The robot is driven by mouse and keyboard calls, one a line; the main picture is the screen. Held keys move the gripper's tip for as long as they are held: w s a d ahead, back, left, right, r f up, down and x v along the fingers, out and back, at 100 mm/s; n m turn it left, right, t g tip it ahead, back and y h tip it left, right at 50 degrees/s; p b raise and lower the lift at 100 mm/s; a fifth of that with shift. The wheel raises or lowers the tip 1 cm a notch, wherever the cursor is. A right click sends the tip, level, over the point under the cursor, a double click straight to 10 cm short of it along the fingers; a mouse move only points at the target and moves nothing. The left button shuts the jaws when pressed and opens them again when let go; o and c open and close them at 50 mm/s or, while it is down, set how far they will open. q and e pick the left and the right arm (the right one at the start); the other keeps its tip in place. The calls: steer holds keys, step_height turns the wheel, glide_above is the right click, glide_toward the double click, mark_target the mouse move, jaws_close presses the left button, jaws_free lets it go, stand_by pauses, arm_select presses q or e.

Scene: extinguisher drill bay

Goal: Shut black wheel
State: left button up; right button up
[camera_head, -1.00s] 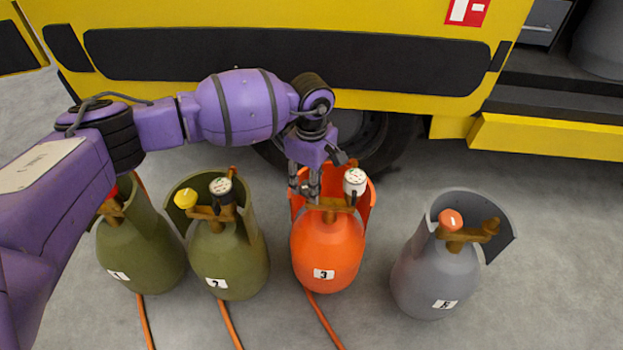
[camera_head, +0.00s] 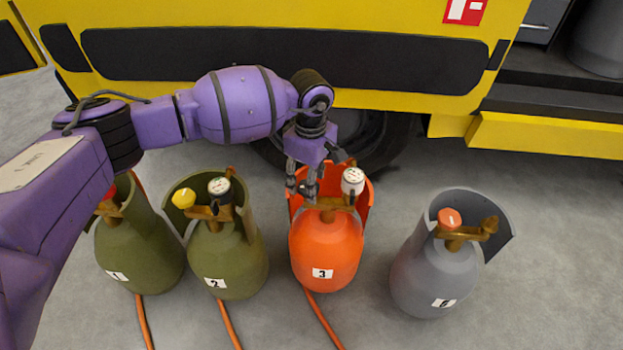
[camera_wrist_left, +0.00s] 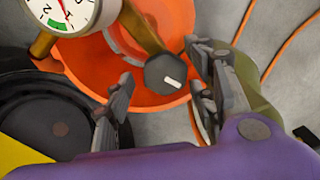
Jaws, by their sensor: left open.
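The black wheel (camera_wrist_left: 165,73) is a faceted knob with a white mark, on the brass valve of the orange cylinder (camera_head: 326,250) labelled 3. In the left wrist view it shows between and just beyond the fingertips, with no clear contact. My left gripper (camera_head: 301,188) is open and empty, pointing down over the left side of that valve. My right gripper is not in view.
A gauge (camera_head: 353,181) stands right of the fingers, and the orange collar rises behind. Green cylinders 1 (camera_head: 137,250) and 2 (camera_head: 228,262) stand left, a grey cylinder (camera_head: 433,275) right. A yellow truck (camera_head: 400,98) is behind. Orange hoses (camera_head: 325,322) run along the floor.

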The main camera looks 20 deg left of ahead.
arm_select(q)
step_height(320, 180, up, 12)
stand_by(0.4)
steer(key=shift+f, duration=0.1)
